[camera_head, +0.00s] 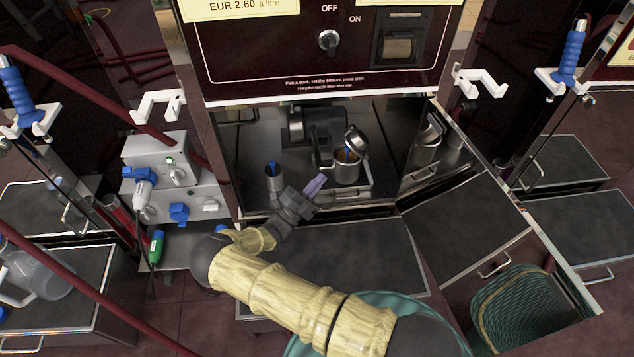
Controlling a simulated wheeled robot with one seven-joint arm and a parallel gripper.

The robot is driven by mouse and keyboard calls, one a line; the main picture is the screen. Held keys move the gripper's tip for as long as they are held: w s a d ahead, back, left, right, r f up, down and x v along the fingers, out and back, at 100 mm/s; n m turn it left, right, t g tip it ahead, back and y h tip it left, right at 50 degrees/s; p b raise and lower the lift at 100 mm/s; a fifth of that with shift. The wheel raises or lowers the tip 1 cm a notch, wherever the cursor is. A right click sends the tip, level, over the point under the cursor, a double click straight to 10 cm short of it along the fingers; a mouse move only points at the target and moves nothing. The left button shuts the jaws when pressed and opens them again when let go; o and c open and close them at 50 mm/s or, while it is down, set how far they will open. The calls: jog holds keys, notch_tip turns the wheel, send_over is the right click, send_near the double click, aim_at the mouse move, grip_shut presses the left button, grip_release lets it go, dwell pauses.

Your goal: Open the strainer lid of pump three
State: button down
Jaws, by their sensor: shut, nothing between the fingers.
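The pump in front of me has its lower bay open. Inside stands a metal strainer pot (347,171). Its round metal lid (355,141) is tilted up at the pot's upper right, and orange and blue show in the open mouth. My gripper (317,185), with purple fingers, is shut and empty. In the picture it is just left of and below the pot, apparently apart from it. No pump number can be read.
The OFF/ON knob (328,41) is above the bay. An open door panel (468,226) is at the right. Grey boxes with plugs (161,163) and a dark red hose are at the left.

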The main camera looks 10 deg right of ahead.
jog(key=b, duration=0.2)
send_near(359, 137)
jog(key=w+d+r, duration=0.1)
jog(key=w+d, duration=0.1)
jog(key=shift+w+d+r, duration=0.15)
jog(key=shift+w+r, duration=0.05)
jog(key=shift+w+r+p, duration=0.1)
jog(key=shift+r+p, duration=0.05)
jog(key=shift+p, duration=0.2)
